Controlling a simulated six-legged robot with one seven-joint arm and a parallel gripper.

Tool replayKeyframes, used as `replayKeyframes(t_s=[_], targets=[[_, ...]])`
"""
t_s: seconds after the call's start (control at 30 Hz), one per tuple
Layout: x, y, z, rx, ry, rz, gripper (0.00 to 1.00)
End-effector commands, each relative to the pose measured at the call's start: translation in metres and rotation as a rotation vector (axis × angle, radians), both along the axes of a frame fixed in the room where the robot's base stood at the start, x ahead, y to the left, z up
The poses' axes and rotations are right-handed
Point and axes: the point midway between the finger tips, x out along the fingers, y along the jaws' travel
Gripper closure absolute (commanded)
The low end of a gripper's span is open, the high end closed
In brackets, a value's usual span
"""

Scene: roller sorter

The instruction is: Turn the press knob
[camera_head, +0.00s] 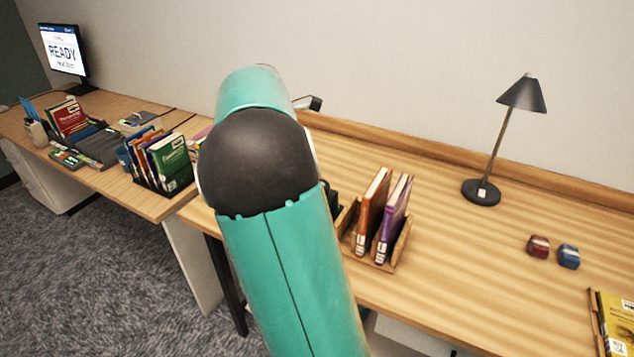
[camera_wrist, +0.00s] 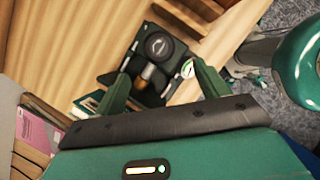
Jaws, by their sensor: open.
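The press knob (camera_wrist: 159,46), a round dark dial with a lighter ring, sits on a black device (camera_wrist: 172,87) on the wooden desk, in the upper middle of the wrist view. A small brown cylindrical piece shows just below the knob. My gripper (camera_wrist: 162,78) is open, its two green fingers spread to either side of the device below the knob. The knob lies beyond the fingertips in the picture, and nothing is between them in a grip. Contact cannot be told. In the head view my arm hides the gripper and the knob.
A wooden book holder (camera_head: 402,246) with orange and purple books stands right of my arm. A desk lamp (camera_head: 481,190) and red and blue small objects (camera_head: 539,246) are farther right. A black book rack (camera_head: 164,188) stands left. Free desk lies between holder and lamp.

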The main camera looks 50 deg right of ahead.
Motion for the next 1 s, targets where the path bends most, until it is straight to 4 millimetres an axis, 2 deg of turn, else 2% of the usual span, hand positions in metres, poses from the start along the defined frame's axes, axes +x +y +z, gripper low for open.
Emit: replayKeyframes(t_s=[0.3,0.5,0.87,0.9,1.0], targets=[[-0.011,-0.023,-0.060,0.001,0.003,-0.003,0.26],[-0.016,-0.033,-0.086,0.001,0.000,-0.002,0.26],[-0.017,-0.036,-0.093,0.000,-0.002,-0.001,0.26],[-0.017,-0.036,-0.093,0.000,-0.002,-0.001,0.28],[-0.017,-0.036,-0.093,0.000,-0.002,-0.001,0.48]])
